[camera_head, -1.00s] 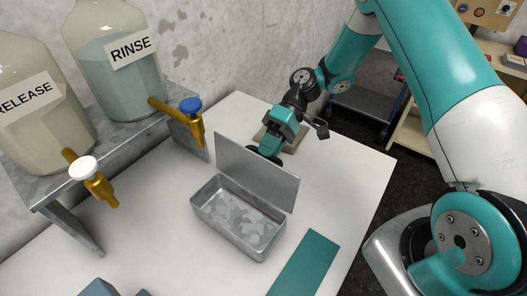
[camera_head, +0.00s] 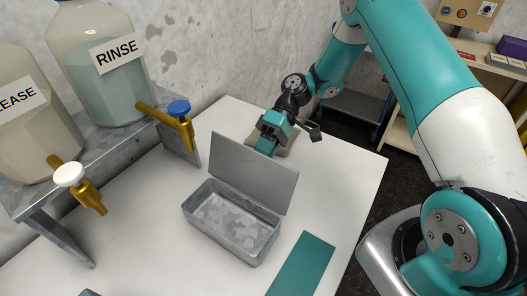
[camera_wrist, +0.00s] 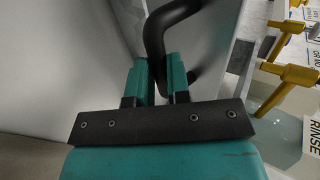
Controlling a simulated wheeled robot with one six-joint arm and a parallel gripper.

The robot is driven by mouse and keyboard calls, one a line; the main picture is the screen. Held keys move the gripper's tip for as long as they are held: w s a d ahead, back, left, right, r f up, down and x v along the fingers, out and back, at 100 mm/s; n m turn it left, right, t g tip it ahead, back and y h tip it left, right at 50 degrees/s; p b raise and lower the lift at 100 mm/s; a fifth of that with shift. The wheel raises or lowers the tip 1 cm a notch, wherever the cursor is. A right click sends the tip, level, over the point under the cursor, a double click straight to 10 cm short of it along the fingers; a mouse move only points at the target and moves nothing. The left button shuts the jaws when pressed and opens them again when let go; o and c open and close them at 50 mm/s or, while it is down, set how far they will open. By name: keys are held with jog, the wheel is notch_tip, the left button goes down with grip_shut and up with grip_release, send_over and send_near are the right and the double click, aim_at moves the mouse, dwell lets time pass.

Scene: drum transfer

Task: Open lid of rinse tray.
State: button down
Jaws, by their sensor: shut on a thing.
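The rinse tray (camera_head: 232,240) is a grey metal box on the white table, with a mottled floor showing inside. Its lid (camera_head: 252,172) stands raised along the tray's back edge, about upright and leaning back a little. My gripper (camera_head: 268,147) is behind the lid in the head view, its fingertips mostly hidden by it. In the wrist view, the teal fingers of my gripper (camera_wrist: 161,75) are closed around a black curved handle (camera_wrist: 154,38) that lies against the grey lid (camera_wrist: 205,50).
The RINSE bottle (camera_head: 105,70) with a blue-knobbed brass tap (camera_head: 180,118) and the RELEASE bottle with a white-knobbed tap (camera_head: 75,185) stand on a grey shelf to the left. A teal mat (camera_head: 302,265) lies right of the tray.

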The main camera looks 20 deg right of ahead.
jog(key=c, duration=1.1)
grip_release()
jog(key=shift+w+d+f, duration=0.1)
jog(key=shift+d+f, duration=0.1)
jog(key=shift+f, duration=0.35)
jog(key=shift+r, duration=0.15)
jog(key=p+v, duration=0.6)
jog(key=v, duration=0.6)
jog(key=shift+p, duration=0.3)
